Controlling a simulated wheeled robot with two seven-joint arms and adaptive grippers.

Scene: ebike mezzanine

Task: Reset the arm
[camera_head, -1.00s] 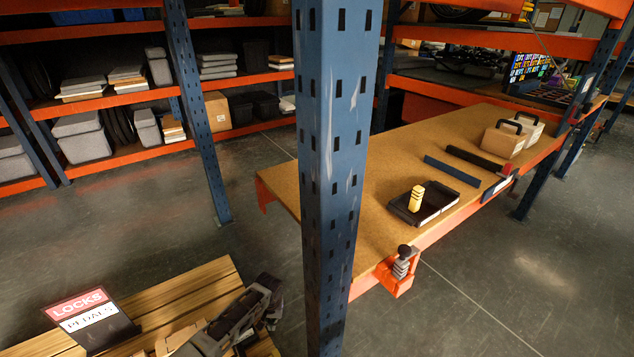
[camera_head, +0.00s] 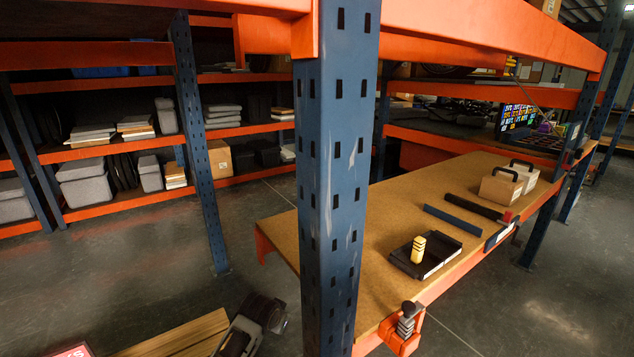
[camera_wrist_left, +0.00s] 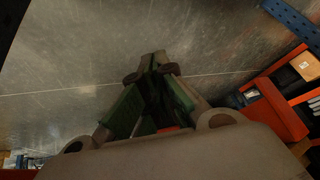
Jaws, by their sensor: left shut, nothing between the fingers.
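My left gripper (camera_wrist_left: 153,65) shows in the left wrist view, its fingers brought together with nothing between them. Grey concrete floor (camera_wrist_left: 60,80) lies beyond the fingertips, and no object touches them. In the head view, a dark grey part of my own arm shows at the bottom edge, left of the blue post, by the wooden pallet (camera_head: 180,338). I cannot make out fingertips on it there. My right gripper is in neither view.
A blue upright post (camera_head: 335,190) stands close in front, under an orange beam (camera_head: 480,35). A wooden bench (camera_head: 385,205) at right holds a black tray (camera_head: 445,255), a yellow item (camera_head: 418,248) and carry boxes (camera_head: 500,187). Shelving (camera_head: 110,148) stands at the back left.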

